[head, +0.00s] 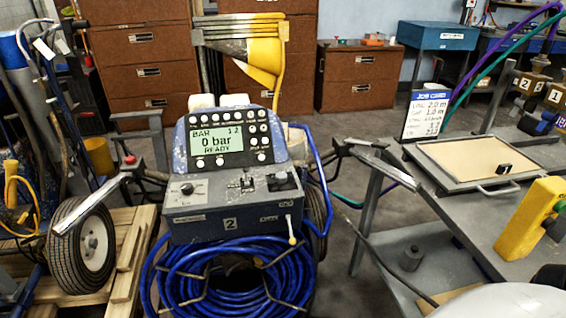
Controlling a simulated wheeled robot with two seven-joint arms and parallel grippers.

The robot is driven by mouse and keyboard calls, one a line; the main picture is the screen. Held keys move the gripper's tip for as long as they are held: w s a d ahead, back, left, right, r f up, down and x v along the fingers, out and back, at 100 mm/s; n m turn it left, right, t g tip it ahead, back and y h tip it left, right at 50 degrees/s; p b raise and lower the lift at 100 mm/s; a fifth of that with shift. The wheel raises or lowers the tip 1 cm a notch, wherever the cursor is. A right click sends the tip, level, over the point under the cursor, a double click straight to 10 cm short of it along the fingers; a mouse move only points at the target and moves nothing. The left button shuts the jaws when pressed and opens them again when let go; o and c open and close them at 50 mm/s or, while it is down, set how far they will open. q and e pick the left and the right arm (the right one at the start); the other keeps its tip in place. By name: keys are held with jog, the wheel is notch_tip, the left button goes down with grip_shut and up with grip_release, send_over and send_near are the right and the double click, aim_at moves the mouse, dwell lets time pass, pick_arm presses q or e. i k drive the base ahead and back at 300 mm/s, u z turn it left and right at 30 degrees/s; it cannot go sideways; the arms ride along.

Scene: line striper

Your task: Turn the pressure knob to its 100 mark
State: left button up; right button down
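The blue-grey line striper (225,225) stands in the middle of the head view, facing me. Its screen (216,140) reads "BAR", "1.2", "0 bar" and "READY". Below the screen is a sloped panel. A dark knob (187,188) with a pale pointer sits at the panel's left. The labels and scale marks are too small to read, so I cannot tell which knob is for pressure. Neither of my grippers is in view.
A coiled blue hose (235,285) hangs below the panel. Grey handlebars (85,210) stick out left and right (380,165). A wheel (85,250) and wooden pallet (130,260) are at left. A grey workbench (440,205) at right holds a tray (465,158) and a yellow object (527,220).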

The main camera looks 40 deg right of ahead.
aim_at(186, 189)
jog(key=z, duration=0.85)
jog(key=i, duration=0.55)
